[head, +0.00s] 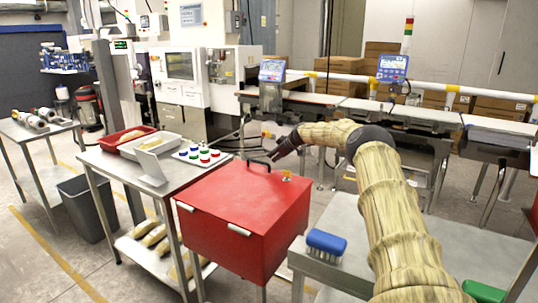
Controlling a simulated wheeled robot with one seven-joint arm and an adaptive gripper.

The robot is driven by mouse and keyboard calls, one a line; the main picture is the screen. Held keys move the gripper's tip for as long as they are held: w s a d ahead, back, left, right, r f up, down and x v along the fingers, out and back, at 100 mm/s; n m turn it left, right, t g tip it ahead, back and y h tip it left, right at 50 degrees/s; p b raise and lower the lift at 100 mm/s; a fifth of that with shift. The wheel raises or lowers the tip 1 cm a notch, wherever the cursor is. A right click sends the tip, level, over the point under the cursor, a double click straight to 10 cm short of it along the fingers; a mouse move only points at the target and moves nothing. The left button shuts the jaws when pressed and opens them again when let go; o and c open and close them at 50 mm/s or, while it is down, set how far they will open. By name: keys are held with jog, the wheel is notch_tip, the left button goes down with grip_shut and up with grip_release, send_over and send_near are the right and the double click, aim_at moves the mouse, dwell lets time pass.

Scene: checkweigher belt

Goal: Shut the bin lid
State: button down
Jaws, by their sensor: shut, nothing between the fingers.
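The red bin (222,246) stands in the middle of the head view. Its red lid (235,200) lies flat across the top, with no gap visible along the near edges. Two pale hinge-like tabs sit on the near left edge. A dark bar handle (257,164) is at the lid's far side, with a small yellow fitting (287,175) at the right corner. My gripper (272,157) is shut and empty, just above and right of the handle. Whether it touches the lid or handle cannot be told. The far edge is partly hidden.
Left of the bin, a metal table (132,173) holds a red tray (128,137), a white tray and coloured caps. A blue brush (326,245) lies on a bench right of the bin. Conveyors (412,113) run behind my arm. A grey waste bin (86,207) stands at left.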

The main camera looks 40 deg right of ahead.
jog(key=f, duration=0.1)
jog(key=f+b, duration=0.2)
jog(key=f, duration=0.1)
jog(key=shift+w+d, duration=0.15)
jog(key=shift+d, duration=0.1)
jog(key=shift+a+f+b, duration=0.1)
jog(key=shift+f+b, duration=0.1)
jog(key=shift+b, duration=0.2)
jog(key=shift+s+a+f, duration=0.15)
jog(key=shift+s+f, duration=0.05)
jog(key=shift+f, duration=0.05)
jog(key=shift+w+r, duration=0.1)
jog(key=shift+r, duration=0.4)
jog(key=r, duration=0.1)
jog(key=r+p, duration=0.1)
jog(key=r, duration=0.1)
jog(key=s+d+r, duration=0.1)
jog(key=r, duration=0.1)
jog(key=shift+s+r, duration=0.1)
jog(key=shift+r, duration=0.05)
jog(key=d+v, duration=0.1)
jog(key=v, duration=0.7)
jog(key=shift+w+r, duration=0.25)
jog(key=shift+d, duration=0.1)
